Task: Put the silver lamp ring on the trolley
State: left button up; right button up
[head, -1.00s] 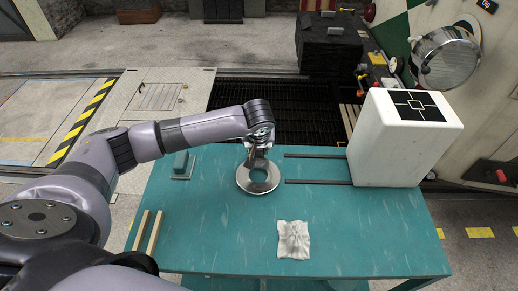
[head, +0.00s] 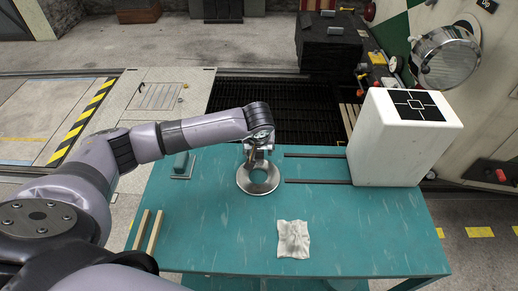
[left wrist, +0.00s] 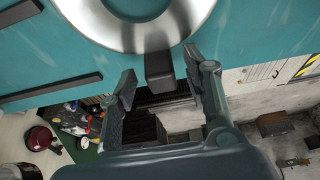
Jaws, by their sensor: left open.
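The silver lamp ring (head: 244,184) lies on the teal top of what looks like the trolley (head: 210,230), near its back middle; no wheels show. In the left wrist view the ring (left wrist: 140,38) fills the top, cut off by the edge. My left gripper (head: 258,158) is at the ring's far edge, open. In the left wrist view its fingers (left wrist: 160,66) stand apart on either side of a dark block (left wrist: 159,72) at the ring's rim. I cannot tell whether they touch it. My right gripper is not in view.
A white box (head: 385,145) with a black marked top stands at the trolley's back right, beside two dark strips (head: 315,181). A crumpled white cloth (head: 293,239) lies at the front. Two pale strips (head: 148,231) lie at left. A round tram lamp (head: 447,58) is at upper right.

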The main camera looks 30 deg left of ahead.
pick_arm(q)
jog(key=v, duration=1.2)
jog(key=shift+b, duration=0.4)
jog(key=shift+w+r, duration=0.1)
